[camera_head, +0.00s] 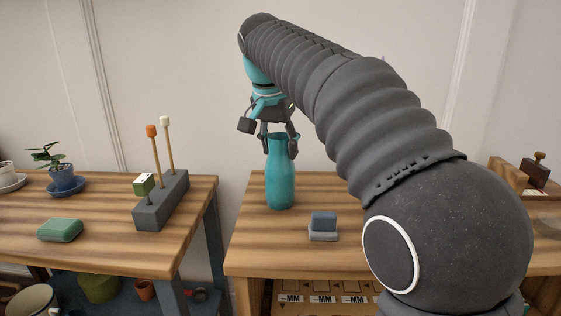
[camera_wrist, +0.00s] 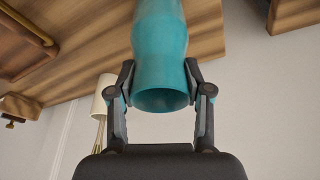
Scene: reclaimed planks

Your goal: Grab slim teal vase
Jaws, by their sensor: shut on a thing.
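The slim teal vase (camera_head: 281,184) stands upright on the right-hand wooden table in the head view, close to its left side. My gripper (camera_head: 279,137) reaches down from above and is shut on the vase's neck. In the wrist view the vase (camera_wrist: 161,58) shows its open mouth toward the camera, with the two fingers of my gripper (camera_wrist: 161,85) on either side of the neck, just below the rim. Whether the base touches the table is hard to tell, but it appears to.
A grey-blue block on a lighter base (camera_head: 323,225) sits right of the vase. A gap separates the tables. Wooden pieces (camera_head: 532,176) stand far right.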

